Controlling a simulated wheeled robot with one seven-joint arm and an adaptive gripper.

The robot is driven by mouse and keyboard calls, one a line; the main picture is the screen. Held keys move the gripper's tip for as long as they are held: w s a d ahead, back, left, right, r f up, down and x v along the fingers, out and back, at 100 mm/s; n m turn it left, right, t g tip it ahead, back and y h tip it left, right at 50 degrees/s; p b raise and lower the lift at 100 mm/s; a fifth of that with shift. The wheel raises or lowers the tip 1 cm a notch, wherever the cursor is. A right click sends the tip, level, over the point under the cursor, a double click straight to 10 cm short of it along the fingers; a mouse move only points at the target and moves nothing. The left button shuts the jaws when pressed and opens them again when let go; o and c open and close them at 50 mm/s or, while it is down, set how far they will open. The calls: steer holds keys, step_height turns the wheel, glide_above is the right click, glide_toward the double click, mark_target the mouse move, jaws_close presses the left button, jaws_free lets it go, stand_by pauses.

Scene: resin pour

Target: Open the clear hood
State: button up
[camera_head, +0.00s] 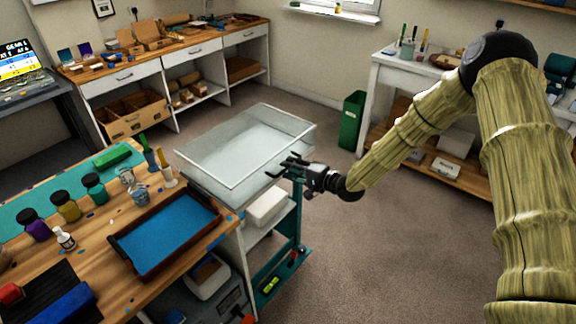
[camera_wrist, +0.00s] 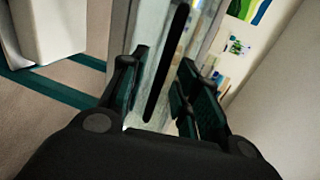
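The clear hood (camera_head: 225,165) is a see-through box at the right end of the workbench, above a teal-framed cart. It looks lowered, with its top lying level. My gripper (camera_head: 287,167) is at the hood's right front side, with its fingers pointing at it. In the wrist view my gripper (camera_wrist: 165,95) has its fingers apart. A dark thin bar (camera_wrist: 165,65), likely the hood's handle, shows between the fingers, with a gap on each side. I cannot tell how deep the bar sits between the fingers. The hood's hinge is not clear to see.
A brown tray with a blue inside (camera_head: 165,240) lies on the workbench near the hood. Several bottles (camera_head: 68,206) and cups stand left of it. A green bin (camera_head: 352,120) stands behind my gripper. The floor (camera_head: 370,250) to the right of the cart is clear.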

steer(key=shift+x, duration=0.85)
jaws_close()
steer(key=shift+r, duration=0.1)
